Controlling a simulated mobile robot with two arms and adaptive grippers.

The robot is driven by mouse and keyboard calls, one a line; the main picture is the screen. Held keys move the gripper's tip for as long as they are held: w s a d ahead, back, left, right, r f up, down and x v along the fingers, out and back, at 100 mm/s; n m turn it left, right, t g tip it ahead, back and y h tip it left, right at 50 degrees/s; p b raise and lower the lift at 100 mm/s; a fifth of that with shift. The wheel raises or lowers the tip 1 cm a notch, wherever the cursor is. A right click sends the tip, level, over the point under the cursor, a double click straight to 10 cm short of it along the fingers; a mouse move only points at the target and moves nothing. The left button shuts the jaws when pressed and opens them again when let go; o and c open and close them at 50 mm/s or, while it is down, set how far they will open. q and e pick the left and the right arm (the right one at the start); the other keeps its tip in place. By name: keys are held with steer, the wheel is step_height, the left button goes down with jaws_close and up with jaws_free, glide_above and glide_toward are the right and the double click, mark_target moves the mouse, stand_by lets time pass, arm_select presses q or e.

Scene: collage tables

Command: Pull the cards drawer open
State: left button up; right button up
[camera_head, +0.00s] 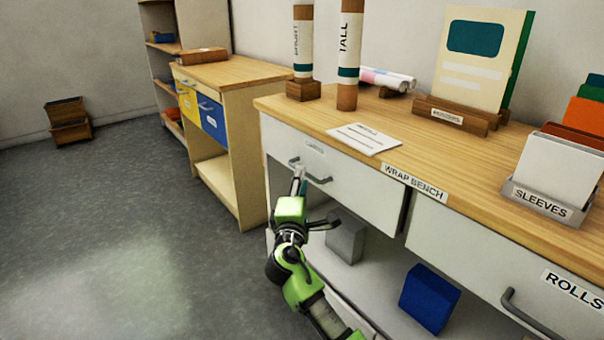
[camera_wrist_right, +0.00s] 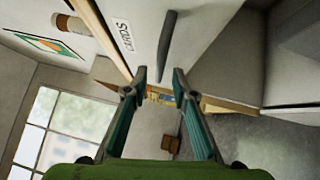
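The cards drawer (camera_head: 352,190) is a white front under the wrap bench top, with a small CARDS label (camera_head: 315,147) and a grey bar handle (camera_head: 319,180). It looks shut or nearly so; a dark gap shows at its right edge. My right gripper (camera_head: 299,172) is at the handle's left part and covers some of it. In the wrist view the two fingers (camera_wrist_right: 160,76) are apart, and one end of the handle (camera_wrist_right: 167,45) shows between and beyond the tips. I cannot tell if they touch it. My left gripper is not in view.
A ROLLS drawer (camera_head: 500,270) is at the right. A grey block (camera_head: 345,238) and a blue block (camera_head: 429,297) stand on the shelf below. A white card (camera_head: 366,138) lies on the bench top. Open grey floor (camera_head: 120,220) lies to the left.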

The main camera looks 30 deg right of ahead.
steer(key=shift+x, duration=2.15)
jaws_close()
steer(key=shift+a+f, duration=0.1)
steer(key=shift+a, duration=0.05)
